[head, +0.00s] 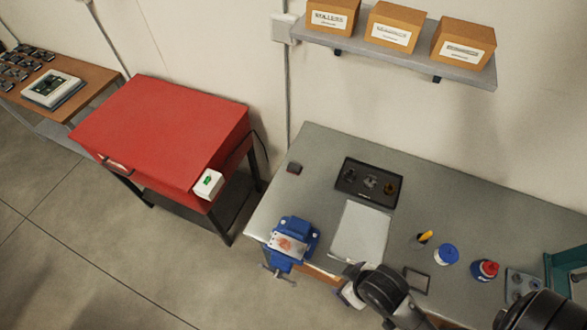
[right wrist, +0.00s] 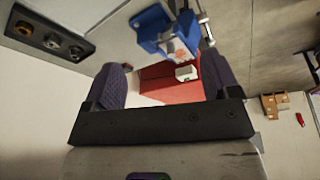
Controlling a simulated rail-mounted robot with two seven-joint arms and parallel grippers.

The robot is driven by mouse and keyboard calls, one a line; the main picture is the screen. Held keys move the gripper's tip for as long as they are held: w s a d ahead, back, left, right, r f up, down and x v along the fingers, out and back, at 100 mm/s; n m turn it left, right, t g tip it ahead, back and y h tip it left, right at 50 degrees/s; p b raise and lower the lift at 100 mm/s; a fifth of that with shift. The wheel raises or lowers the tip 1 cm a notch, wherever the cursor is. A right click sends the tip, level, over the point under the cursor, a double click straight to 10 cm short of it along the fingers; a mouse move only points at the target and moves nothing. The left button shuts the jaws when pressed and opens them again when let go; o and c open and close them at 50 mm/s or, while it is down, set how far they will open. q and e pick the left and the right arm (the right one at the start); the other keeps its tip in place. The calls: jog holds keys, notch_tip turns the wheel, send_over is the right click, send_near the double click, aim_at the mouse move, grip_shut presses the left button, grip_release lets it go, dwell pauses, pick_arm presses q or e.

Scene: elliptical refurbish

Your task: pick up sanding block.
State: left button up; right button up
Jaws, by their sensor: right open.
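A small dark block with a reddish top, which looks like the sanding block (head: 294,168), lies on the grey workbench (head: 325,150) near its back left corner in the head view. My right gripper (head: 352,272) is at the bench's front edge, well to the front right of the block. In the right wrist view my right gripper (right wrist: 163,80) has its two dark fingers wide apart with nothing held between them. My left gripper is not in view.
A blue vise (head: 292,240) holding a rust-stained plate stands at the front left of the bench. A black parts tray (head: 369,183) and a pale sheet (head: 360,232) lie near the middle. Bottles (head: 446,254) stand right. A red cabinet (head: 165,130) is left; a shelf (head: 400,54) hangs above.

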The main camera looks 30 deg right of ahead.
jog(key=shift+c, duration=0.5)
